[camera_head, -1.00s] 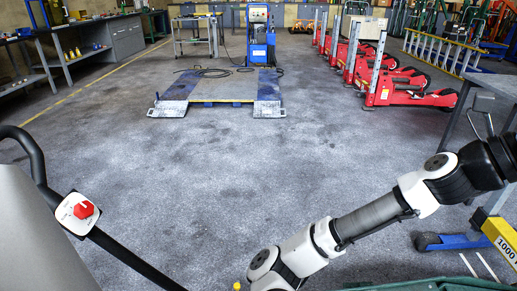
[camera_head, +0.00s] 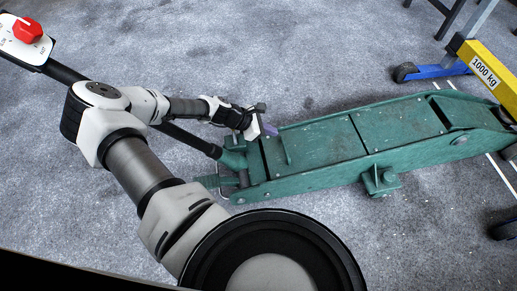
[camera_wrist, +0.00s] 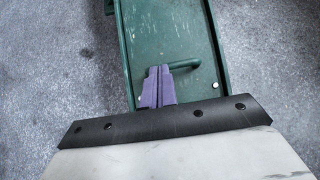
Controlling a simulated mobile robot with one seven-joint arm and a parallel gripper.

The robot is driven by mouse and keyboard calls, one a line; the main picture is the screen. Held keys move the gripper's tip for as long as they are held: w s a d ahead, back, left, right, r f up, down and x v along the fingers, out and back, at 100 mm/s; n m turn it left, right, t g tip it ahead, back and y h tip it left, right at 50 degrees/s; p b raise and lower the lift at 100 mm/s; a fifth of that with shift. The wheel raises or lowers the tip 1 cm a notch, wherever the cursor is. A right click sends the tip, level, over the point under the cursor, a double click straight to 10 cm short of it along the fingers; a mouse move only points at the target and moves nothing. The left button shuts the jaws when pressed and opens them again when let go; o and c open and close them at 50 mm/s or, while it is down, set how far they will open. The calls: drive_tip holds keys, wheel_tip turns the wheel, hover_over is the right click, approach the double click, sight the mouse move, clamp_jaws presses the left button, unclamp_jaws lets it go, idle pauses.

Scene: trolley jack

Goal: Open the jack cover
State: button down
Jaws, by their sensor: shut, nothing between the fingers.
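The green trolley jack (camera_head: 375,165) lies on the floor at the right in the head view. Its cover (camera_head: 312,143) is the flat green panel at the end nearer my gripper and lies flush with the body. A thin bar handle (camera_head: 288,152) stands on the cover, and this handle also shows in the wrist view (camera_wrist: 186,65). My gripper (camera_head: 271,130) is at the handle end of the cover. In the wrist view its purple fingers (camera_wrist: 157,87) are shut and empty, just left of the handle; I cannot tell whether they touch it.
A black bar (camera_head: 190,138) runs from the red-knobbed control box (camera_head: 24,34) to the jack's left end. A yellow beam marked 1000 kg (camera_head: 485,72) and blue leg (camera_head: 440,71) stand at the upper right.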

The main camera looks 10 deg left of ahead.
drive_tip(key=s+a+f, duration=0.1)
drive_tip(key=a+f, duration=0.1)
drive_tip(key=a, duration=0.2)
drive_tip(key=shift+y, duration=0.4)
drive_tip(key=b+x, duration=0.1)
drive_tip(key=x, duration=0.2)
drive_tip(key=b+x, duration=0.1)
drive_tip(key=x, duration=0.2)
drive_tip(key=b+x, duration=0.1)
drive_tip(key=x, duration=0.3)
drive_tip(key=shift+s+a+f, duration=0.1)
drive_tip(key=shift+s+f, duration=0.05)
drive_tip(key=shift+s, duration=0.15)
